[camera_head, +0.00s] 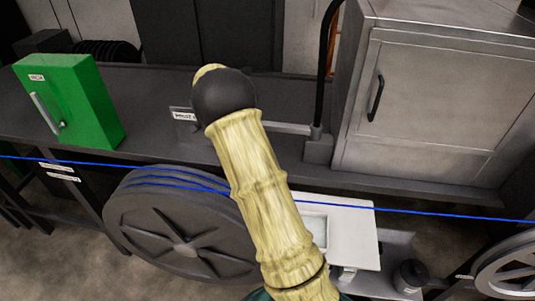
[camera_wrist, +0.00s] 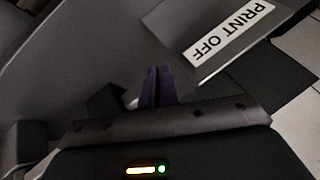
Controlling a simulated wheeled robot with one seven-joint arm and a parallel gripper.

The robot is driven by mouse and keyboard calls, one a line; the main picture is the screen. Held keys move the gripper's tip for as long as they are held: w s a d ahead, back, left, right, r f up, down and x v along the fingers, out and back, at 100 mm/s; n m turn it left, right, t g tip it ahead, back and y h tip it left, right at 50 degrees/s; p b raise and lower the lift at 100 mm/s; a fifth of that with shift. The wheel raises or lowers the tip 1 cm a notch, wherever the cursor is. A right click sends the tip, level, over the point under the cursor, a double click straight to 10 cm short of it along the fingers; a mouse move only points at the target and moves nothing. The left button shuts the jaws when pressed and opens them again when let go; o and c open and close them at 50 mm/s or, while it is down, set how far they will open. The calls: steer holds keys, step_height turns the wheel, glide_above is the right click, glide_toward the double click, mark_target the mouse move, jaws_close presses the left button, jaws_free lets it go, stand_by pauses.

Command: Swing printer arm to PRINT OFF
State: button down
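The printer arm (camera_head: 288,128) is a thin grey bar on the dark bench in the head view. Its right end meets a grey post and block (camera_head: 318,148); its left end is hidden behind my own arm. A white label (camera_head: 183,114), partly hidden, stands left of my arm. In the wrist view a white PRINT OFF label (camera_wrist: 229,32) lies at upper right, beyond my fingers. My gripper (camera_wrist: 156,72) shows there as two dark purple fingers close together, seemingly shut. I see nothing clearly held between them. In the head view my fingers are hidden.
A green box (camera_head: 88,100) with a handle stands at left. A grey cabinet (camera_head: 440,95) stands at right. A blue cable (camera_head: 430,212) crosses in front, over a large dark reel (camera_head: 180,225). A black hose (camera_head: 325,60) rises from the post.

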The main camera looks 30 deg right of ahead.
steer(key=s+a+r+b, duration=0.4)
steer(key=s+a+r, duration=0.1)
steer(key=a+r, duration=0.35)
steer(key=s+d+f+n+g+b, duration=0.1)
steer(key=s+f+n, duration=0.2)
steer(key=s, duration=0.8)
steer(key=s+d+f+n+g+b, duration=0.1)
steer(key=s+f+n+g, duration=0.1)
steer(key=s+f+n, duration=0.2)
steer(key=s+d+f+n+g+y+b, duration=0.1)
steer(key=s+f, duration=0.7)
steer(key=s, duration=1.2)
steer(key=n+b, duration=0.1)
steer(key=n, duration=0.1)
steer(key=shift+f+n+g, duration=0.4)
steer(key=shift+d, duration=0.1)
steer(key=shift+w, duration=0.1)
